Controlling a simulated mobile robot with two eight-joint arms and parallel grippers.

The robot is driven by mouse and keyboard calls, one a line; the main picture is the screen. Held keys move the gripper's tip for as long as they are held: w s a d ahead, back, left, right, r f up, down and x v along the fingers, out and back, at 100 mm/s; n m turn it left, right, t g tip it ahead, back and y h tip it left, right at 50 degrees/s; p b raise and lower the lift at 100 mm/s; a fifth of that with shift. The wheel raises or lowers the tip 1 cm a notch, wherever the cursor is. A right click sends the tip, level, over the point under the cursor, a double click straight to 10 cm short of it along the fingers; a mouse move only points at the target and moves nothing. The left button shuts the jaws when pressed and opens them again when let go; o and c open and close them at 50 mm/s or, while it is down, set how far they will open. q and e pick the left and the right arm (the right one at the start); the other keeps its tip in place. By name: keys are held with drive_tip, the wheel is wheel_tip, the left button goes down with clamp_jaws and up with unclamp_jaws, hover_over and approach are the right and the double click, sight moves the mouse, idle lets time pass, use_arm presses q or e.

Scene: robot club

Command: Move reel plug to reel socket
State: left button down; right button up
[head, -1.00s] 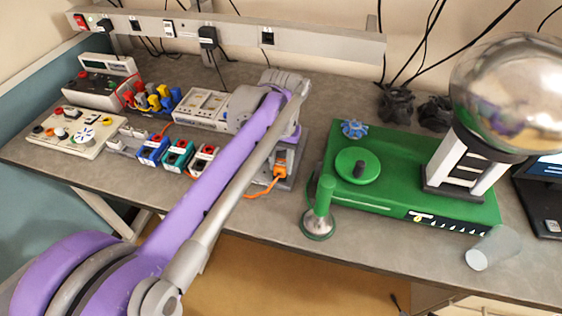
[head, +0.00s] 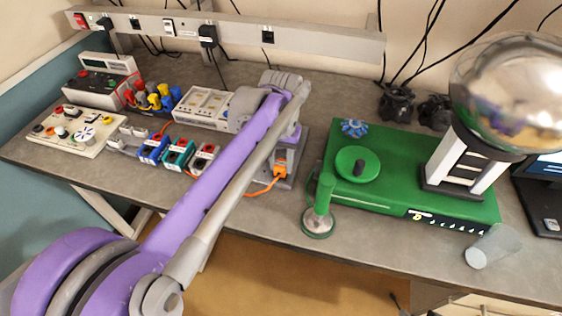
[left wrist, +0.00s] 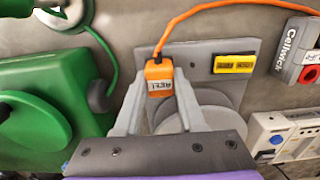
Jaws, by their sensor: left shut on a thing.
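The orange reel plug (left wrist: 159,77) sits between the two fingertips of my left gripper (left wrist: 160,88), which is shut on it. Its white label faces the wrist camera. An orange cable (left wrist: 205,8) runs from its end. In the head view the plug (head: 281,170) shows just below my left gripper (head: 284,150), above a grey base plate (head: 284,183). In the left wrist view this plate (left wrist: 203,57) carries a yellow label (left wrist: 233,64) and a round grey part (left wrist: 215,118), partly hidden by the gripper. I cannot make out the reel socket. My right gripper is not in view.
A green machine (head: 400,190) with a large silver sphere (head: 510,95) stands right of the plug. A green post (head: 322,205) is nearer. Small coloured boxes (head: 178,155) and a white panel (head: 200,108) lie left. A clear cup (head: 490,247) is near the front edge.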

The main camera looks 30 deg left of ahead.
use_arm(q)
drive_tip(key=shift+c, duration=2.1)
unclamp_jaws()
wheel_tip(320, 180, up, 11)
drive_tip(key=p, duration=0.1)
drive_tip(key=shift+f, duration=0.15)
